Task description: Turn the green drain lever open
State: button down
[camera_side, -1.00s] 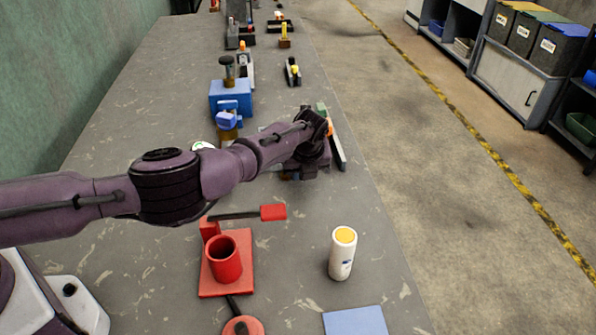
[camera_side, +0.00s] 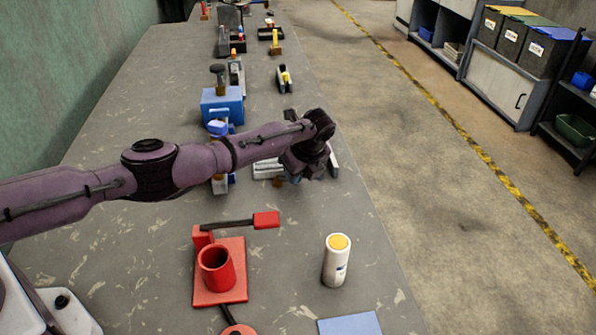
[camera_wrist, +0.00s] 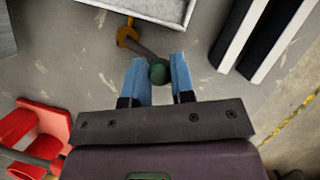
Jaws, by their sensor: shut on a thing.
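In the wrist view, the green drain lever shows as a dark green round knob (camera_wrist: 158,71) on a short dark rod. The rod runs up and left to an orange-yellow pivot (camera_wrist: 127,36) by a pale grey tray (camera_wrist: 172,8). My gripper (camera_wrist: 157,72) has its two blue fingers on either side of the knob and is shut on it. In the side view, my gripper (camera_side: 308,170) is low over the bench beside the pale grey tray (camera_side: 267,169). My wrist hides the knob there.
Black and white bars (camera_wrist: 262,35) stand close to the right of my gripper. A red stand with a cup (camera_side: 217,268) and a white bottle with a yellow top (camera_side: 337,260) are nearer the camera. A blue box (camera_side: 222,105) stands beyond my arm.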

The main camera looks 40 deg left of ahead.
jog(key=shift+w+r, duration=0.1)
jog(key=shift+r, duration=0.05)
jog(key=c, duration=1)
grip_release()
jog(key=shift+o, duration=0.2)
jog(key=v, duration=1.3)
jog(key=shift+d, duration=0.1)
